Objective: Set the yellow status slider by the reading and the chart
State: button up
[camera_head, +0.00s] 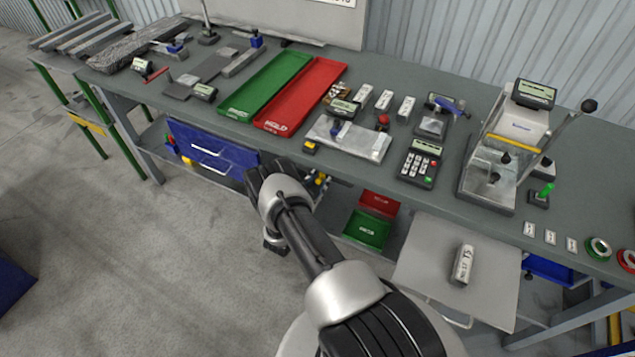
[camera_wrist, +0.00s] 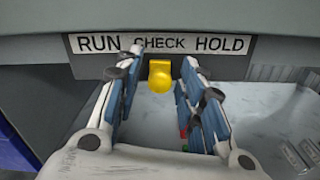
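The yellow status slider (camera_wrist: 160,76) shows in the wrist view below a white label strip (camera_wrist: 160,44) reading RUN, CHECK, HOLD. It sits under the word CHECK. My gripper (camera_wrist: 160,72) is open, with one blue-padded finger on each side of the slider and a visible gap to both. Only the lower edge of a wall sheet (camera_head: 341,2) shows.
The grey table (camera_head: 480,120) carries a green tray (camera_head: 265,84), a red tray (camera_head: 301,92) and a press-like machine (camera_head: 508,145). Open floor lies left.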

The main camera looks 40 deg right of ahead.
aim_at(305, 168)
grip_shut()
dwell(0.4)
jog(key=w+b, duration=0.1)
jog(key=w, duration=0.1)
jog(key=w+a+b, duration=0.1)
jog(key=b, duration=0.1)
jog(key=w+a+b, duration=0.1)
jog(key=w+b, duration=0.1)
jog(key=shift+w+a+f, duration=0.1)
jog(key=shift+w+a, duration=0.05)
jog(key=shift+w, duration=0.2)
jog(key=shift+w+a+b, duration=0.15)
jog(key=shift+w+b, duration=0.1)
jog(key=shift+b, duration=0.05)
jog(key=shift+o, duration=0.9)
grip_release()
